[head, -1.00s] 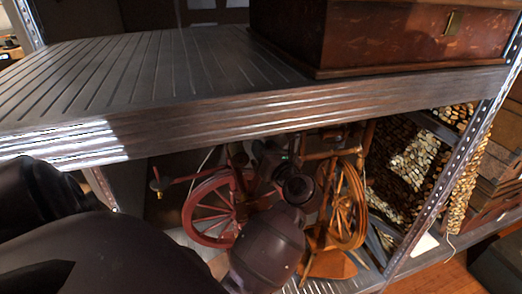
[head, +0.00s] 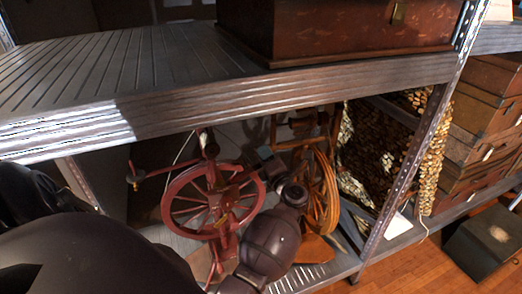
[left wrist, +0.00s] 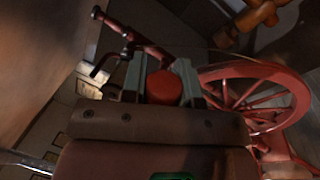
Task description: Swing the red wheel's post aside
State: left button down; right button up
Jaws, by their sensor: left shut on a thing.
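The red spinning wheel (head: 213,202) stands on the lower shelf in the head view, with a red arm reaching left from its upright. My left gripper (head: 264,158) is at the wheel's upper right, under the upper shelf. In the left wrist view its two fingers (left wrist: 160,72) are shut on the red wheel's post (left wrist: 163,88), whose round red end shows between them. The red wheel (left wrist: 265,92) shows at the right there. My forearm and wrist hide the wheel's lower right in the head view. My right gripper is not in view.
An orange wooden wheel (head: 322,195) stands close to the right of my wrist. The upper shelf (head: 290,85) hangs low over both wheels and carries a dark wooden box (head: 340,35). A metal rack post (head: 415,160) stands farther right. Dark boxes lie beyond.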

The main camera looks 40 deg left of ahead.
pick_arm(q)
jog(key=shift+w+d+f+m+t, duration=0.1)
jog(key=shift+w+f+m+t, duration=0.1)
jog(key=shift+f+m, duration=0.35)
jog(key=shift+w+d+f+m+t, duration=0.1)
jog(key=shift+f+m+t, duration=0.1)
jog(key=shift+f+m, duration=0.3)
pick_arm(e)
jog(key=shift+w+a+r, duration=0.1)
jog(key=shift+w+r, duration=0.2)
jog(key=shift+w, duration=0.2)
